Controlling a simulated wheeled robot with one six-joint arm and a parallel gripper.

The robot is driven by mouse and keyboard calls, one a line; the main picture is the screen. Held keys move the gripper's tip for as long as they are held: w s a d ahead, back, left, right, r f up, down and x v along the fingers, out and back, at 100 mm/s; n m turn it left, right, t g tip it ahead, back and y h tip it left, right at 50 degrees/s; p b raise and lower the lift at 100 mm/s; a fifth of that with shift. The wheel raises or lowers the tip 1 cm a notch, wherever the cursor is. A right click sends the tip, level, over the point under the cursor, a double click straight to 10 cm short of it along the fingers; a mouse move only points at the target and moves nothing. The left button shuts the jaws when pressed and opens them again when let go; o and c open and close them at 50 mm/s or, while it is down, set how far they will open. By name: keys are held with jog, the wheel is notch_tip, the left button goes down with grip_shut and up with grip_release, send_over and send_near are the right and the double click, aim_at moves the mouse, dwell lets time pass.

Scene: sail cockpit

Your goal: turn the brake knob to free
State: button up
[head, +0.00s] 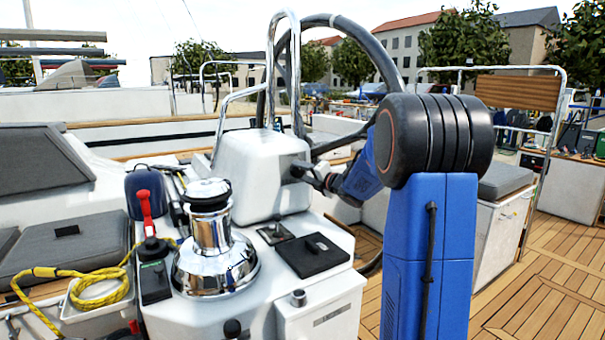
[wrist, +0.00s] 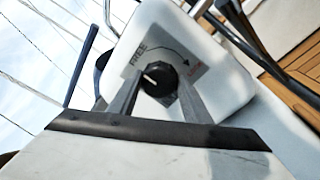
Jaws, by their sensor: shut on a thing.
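The brake knob (wrist: 158,78) is a round black knob on a plate on the white pedestal (wrist: 215,60). The plate reads FREE at the knob's upper left and LOCK, in red, at its right, with a curved arrow between them. The knob's white mark points to the upper left, towards the FREE side. My gripper (wrist: 157,88) has one finger on each side of the knob and is shut on it. In the head view my gripper (head: 303,172) reaches the pedestal's right face (head: 290,190), and the knob itself is hidden.
A chrome winch (head: 213,240), a red-handled lever (head: 145,210) and a coil of yellow rope (head: 98,285) lie left of the pedestal. A steering wheel (head: 345,32) and steel rail (head: 272,60) rise behind it. Wooden deck (head: 550,270) is open at right.

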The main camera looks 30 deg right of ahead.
jog(key=o, duration=1.1)
jog(key=shift+c, duration=0.2)
jog(key=s+d, duration=0.3)
jog(key=s, duration=1.4)
jog(key=shift+s+r, duration=0.1)
jog(key=shift+a, duration=0.1)
